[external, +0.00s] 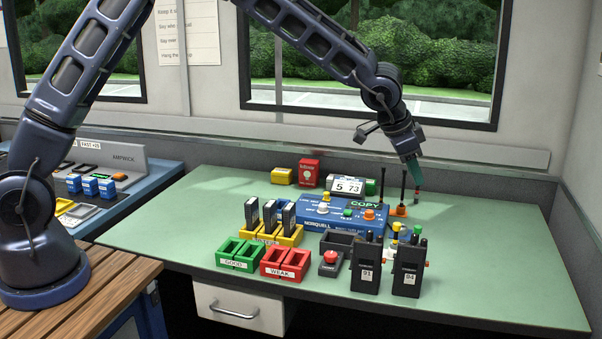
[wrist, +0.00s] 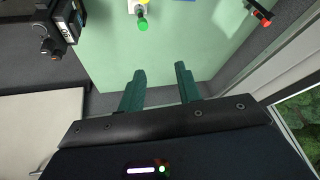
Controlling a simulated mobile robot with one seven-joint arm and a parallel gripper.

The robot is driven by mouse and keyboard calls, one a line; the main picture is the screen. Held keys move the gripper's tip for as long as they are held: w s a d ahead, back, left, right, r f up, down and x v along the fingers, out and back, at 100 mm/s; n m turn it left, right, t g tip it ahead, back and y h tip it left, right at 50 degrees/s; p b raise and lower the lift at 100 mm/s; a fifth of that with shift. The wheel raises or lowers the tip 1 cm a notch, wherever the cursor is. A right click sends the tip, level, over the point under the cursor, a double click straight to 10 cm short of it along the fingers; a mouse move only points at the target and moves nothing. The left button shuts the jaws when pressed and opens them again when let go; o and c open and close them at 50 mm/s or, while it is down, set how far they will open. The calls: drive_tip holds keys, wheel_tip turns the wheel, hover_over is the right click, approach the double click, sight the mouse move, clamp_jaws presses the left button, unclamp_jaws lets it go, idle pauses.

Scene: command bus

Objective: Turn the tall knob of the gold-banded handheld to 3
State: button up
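Two black handhelds stand upright at the front right of the bench in the external view, one labelled 91 (external: 366,272) and one labelled 84 (external: 407,272). Short knobs and stubs rise from their tops, too small to read. No gold band can be made out on either. My gripper (external: 412,172) is above the back right of the bench, apart from the handhelds. In the wrist view its two teal fingers (wrist: 160,88) are spread with nothing between them.
A blue console (external: 340,222), yellow rack (external: 285,236), green bin (external: 240,262), red bin (external: 287,277) and red button box (external: 330,263) fill the middle. An orange item (external: 399,211) stands near thin antennas below my gripper. The bench's right side is clear.

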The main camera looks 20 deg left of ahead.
drive_tip(key=s+a+r+g+y, duration=0.2)
drive_tip(key=s+r+g+y, duration=0.45)
drive_tip(key=s, duration=0.75)
drive_tip(key=t+y, duration=0.2)
approach(371, 231)
drive_tip(key=shift+n, duration=0.3)
drive_tip(key=x, duration=0.8)
drive_tip(key=shift+a+f, duration=0.2)
clamp_jaws()
